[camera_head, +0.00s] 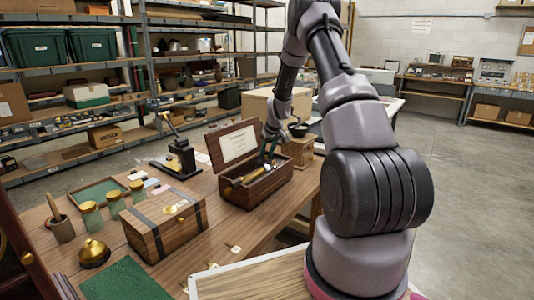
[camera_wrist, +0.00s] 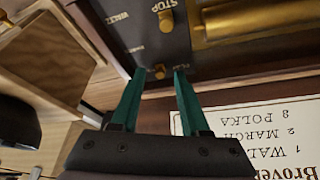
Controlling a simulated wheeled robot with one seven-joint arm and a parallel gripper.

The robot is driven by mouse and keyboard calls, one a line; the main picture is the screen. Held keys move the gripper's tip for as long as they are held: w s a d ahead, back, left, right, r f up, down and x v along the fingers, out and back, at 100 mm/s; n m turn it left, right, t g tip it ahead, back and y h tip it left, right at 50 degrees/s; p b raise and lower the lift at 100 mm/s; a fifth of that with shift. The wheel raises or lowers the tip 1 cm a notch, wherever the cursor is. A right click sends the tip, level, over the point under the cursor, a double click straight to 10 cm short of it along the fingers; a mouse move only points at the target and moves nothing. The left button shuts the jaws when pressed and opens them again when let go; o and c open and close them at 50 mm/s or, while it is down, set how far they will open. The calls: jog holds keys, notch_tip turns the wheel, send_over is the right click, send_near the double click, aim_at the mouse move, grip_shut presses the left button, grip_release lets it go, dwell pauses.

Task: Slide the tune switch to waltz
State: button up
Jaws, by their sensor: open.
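The open wooden music box (camera_head: 250,190) stands on the table, with a brass cylinder (camera_head: 255,175) inside; the cylinder also shows in the wrist view (camera_wrist: 265,18). The wrist view shows a dark control plate (camera_wrist: 130,35) lettered STOP, what looks like PLAY, and a partly readable WALTZ. One brass knob (camera_wrist: 166,22) sits by STOP. A second brass knob (camera_wrist: 160,72) lies between my fingertips in the picture; I cannot tell which knob is the tune switch. My gripper (camera_wrist: 155,74) is open, with teal fingers over the box's end. Contact with the knob cannot be told.
A lid card (camera_wrist: 245,130) lists Waltz, March and Polka. A strapped wooden chest (camera_head: 165,225), brass bell (camera_head: 94,253), several jars and a black device (camera_head: 180,158) stand left of the box. A small wooden grinder (camera_head: 299,148) stands close behind its right end.

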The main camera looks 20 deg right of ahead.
grip_shut()
dwell(1.3)
jog(key=shift+s, duration=0.1)
